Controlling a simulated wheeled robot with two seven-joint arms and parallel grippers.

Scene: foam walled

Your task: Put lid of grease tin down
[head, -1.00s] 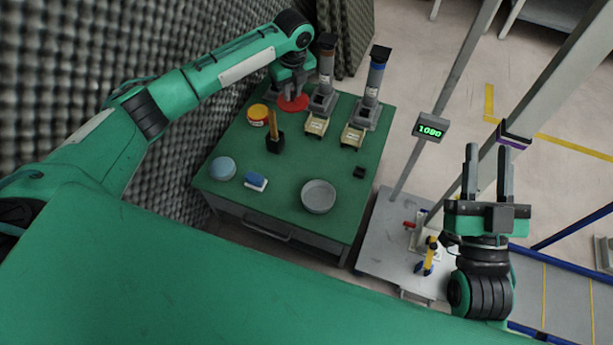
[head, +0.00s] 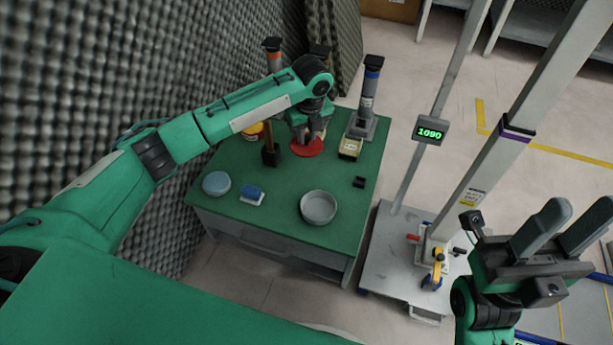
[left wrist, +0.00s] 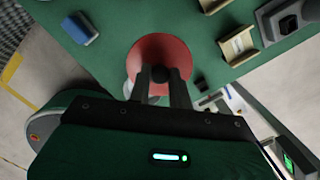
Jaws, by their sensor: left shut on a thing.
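The red lid (head: 306,149) is a round disc over the green table in the head view; it also shows in the left wrist view (left wrist: 163,48). My left gripper (head: 309,138) is shut on the lid's dark knob, which shows between the fingers in the left wrist view. The gap between lid and table is hard to judge. The grease tin (head: 253,130) is yellow and stands at the table's left back, partly hidden by my left arm. My right gripper (head: 578,222) is open and empty at the right, away from the table.
Clear green surface lies between the lid and the dish.

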